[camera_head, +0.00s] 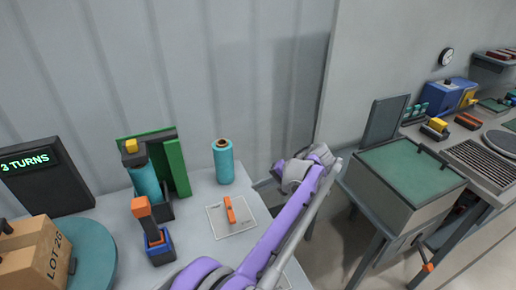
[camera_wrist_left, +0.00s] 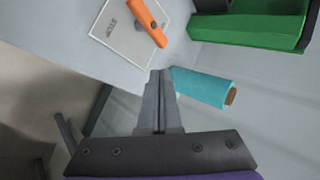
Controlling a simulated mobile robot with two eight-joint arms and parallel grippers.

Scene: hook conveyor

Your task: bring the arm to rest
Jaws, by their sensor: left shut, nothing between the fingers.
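My left arm, purple and grey, reaches up from the bottom across the right part of the table (camera_head: 190,214) in the head view. My left gripper (camera_head: 281,172) is at its far end, by the table's right edge near the wall. In the left wrist view the fingers (camera_wrist_left: 158,76) are together with nothing between them. Beyond the fingertips are a teal roll (camera_wrist_left: 203,88) and an orange tool (camera_wrist_left: 148,22) on a white sheet (camera_wrist_left: 125,42); neither is held. My right gripper is in neither view.
The teal roll (camera_head: 222,162) stands upright left of the gripper; the orange tool (camera_head: 230,210) lies on its sheet. A green stand (camera_head: 175,168), an orange-handled device (camera_head: 150,228), a box (camera_head: 35,262) on a turntable and a display (camera_head: 40,175) are left. A green-topped cabinet (camera_head: 400,172) stands right.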

